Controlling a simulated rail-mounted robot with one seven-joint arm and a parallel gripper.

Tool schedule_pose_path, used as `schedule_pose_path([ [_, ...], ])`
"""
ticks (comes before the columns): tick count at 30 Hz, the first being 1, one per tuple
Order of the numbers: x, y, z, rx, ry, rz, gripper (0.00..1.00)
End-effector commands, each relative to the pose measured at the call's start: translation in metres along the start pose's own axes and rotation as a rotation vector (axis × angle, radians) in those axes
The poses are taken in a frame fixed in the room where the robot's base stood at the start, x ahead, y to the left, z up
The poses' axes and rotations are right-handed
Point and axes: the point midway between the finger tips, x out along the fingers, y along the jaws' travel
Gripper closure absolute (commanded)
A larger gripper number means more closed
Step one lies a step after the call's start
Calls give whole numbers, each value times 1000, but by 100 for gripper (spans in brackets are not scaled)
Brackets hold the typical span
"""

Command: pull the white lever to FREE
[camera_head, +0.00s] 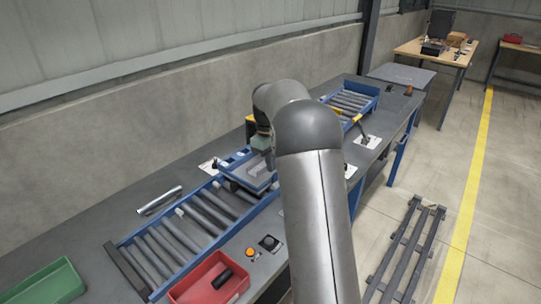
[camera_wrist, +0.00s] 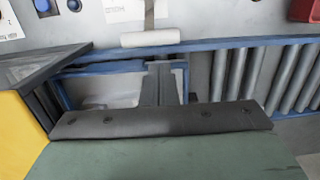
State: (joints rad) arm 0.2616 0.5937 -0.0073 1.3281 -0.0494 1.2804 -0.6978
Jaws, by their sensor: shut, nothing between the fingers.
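The white lever (camera_wrist: 150,38) shows at the top middle of the wrist view. It has a thick crosswise handle and a thin stem running up over a white label plate (camera_wrist: 118,10); I cannot read its marking. My gripper (camera_wrist: 160,66) is shut and empty. Its fingertips are just below the handle in the wrist view; I cannot tell whether they touch it. In the head view my gripper (camera_head: 262,150) is over the blue-framed conveyor, partly hidden behind my arm. I cannot make out the lever there.
The roller conveyor (camera_head: 122,247) has raised blue rails. A red bin (camera_head: 184,297), an orange button (camera_head: 250,253) and a black knob (camera_head: 268,243) are at its near side. A green bin (camera_head: 45,288) stands left. A yellow block (camera_wrist: 20,140) is at the wrist view's left edge.

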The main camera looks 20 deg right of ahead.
Motion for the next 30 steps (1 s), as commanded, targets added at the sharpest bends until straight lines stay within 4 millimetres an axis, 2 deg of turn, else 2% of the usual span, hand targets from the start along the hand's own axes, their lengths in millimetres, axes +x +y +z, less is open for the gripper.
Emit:
schedule_pose_path([
  [3, 21, 0, 1, 1, -3, -2, 100],
  [10, 46, 0, 0, 1, 0, 0, 100],
  [30, 48, 1, 5, 3, 42, 2, 100],
])
